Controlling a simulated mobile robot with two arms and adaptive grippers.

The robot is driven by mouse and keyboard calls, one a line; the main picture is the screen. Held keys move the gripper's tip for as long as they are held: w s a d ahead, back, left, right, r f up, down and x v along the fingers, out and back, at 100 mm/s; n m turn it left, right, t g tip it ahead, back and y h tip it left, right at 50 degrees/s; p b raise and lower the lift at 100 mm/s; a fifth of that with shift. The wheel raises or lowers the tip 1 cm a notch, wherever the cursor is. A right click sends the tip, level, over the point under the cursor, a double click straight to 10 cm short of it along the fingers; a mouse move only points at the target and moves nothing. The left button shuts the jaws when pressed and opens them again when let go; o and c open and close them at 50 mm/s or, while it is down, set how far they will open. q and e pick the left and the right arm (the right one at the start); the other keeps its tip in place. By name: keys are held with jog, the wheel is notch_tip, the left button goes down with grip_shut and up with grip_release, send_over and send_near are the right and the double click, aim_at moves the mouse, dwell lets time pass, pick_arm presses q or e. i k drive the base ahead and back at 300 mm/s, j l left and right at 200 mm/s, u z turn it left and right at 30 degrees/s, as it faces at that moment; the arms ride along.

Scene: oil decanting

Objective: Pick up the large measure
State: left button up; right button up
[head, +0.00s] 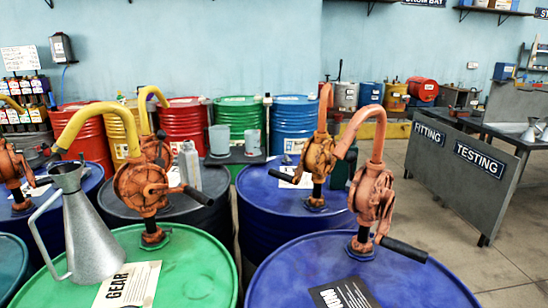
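A large grey metal measure (92,235) appears to stand upright on the left part of the green drum's lid (195,262). It has a cone-shaped body, a narrow neck with a flared mouth, and a long curved handle on its left side. The yellow spout of the rusty hand pump (145,188) ends close to the mouth of the measure. Neither of my grippers is in view.
A blue drum (420,285) with another rusty pump (372,197) stands to the right; its crank handle sticks out. More drums and pumps crowd behind. Two grey cans (219,140) stand further back. A grey panel (462,165) stands at right, with open floor before it.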

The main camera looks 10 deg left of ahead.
aim_at(94, 255)
jog(key=u, duration=0.4)
jog(key=j+u, duration=0.1)
jog(key=u, duration=0.3)
jog(key=i+u, duration=0.1)
jog(key=u, duration=0.3)
jog(key=j+u, duration=0.1)
jog(key=u, duration=0.3)
jog(key=z, duration=2.15)
jog(key=u, duration=2.15)
jog(key=k+j, duration=0.15)
jog(key=j, duration=0.2)
jog(key=k+j, duration=0.15)
jog(key=j, duration=0.2)
